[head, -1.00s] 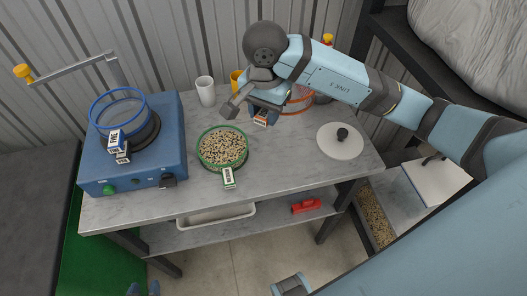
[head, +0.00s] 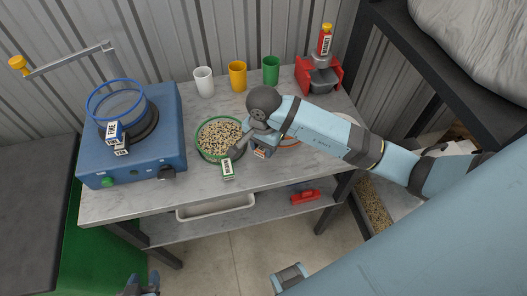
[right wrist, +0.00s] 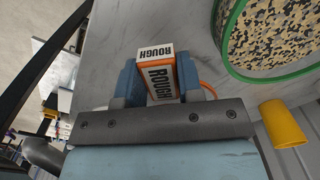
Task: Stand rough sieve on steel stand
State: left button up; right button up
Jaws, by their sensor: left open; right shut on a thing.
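My right gripper (head: 256,143) is shut on the orange label block of the rough sieve. In the right wrist view the block (right wrist: 160,80), printed ROUGH, sits between the fingers (right wrist: 160,88). The sieve's orange rim (head: 290,143) shows partly behind my right arm, just right of the green-rimmed sieve; the rest is hidden. I cannot tell how high it is above the table. I cannot pick out the steel stand for certain. My left gripper (head: 143,285) shows only at the bottom edge, open, away from the table.
A green-rimmed sieve (head: 219,138) full of grains stands mid-table. A blue machine (head: 160,150) bears a blue-rimmed sieve (head: 117,100) at left. White (head: 203,82), yellow (head: 238,77) and green (head: 271,71) cups and a red unit (head: 337,76) stand at the back.

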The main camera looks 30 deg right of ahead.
aim_at(263, 161)
notch_tip(263, 161, down, 3)
jog(key=shift+f, duration=0.2)
jog(key=shift+f, duration=0.2)
jog(key=o, duration=1)
jog(key=shift+r, duration=0.15)
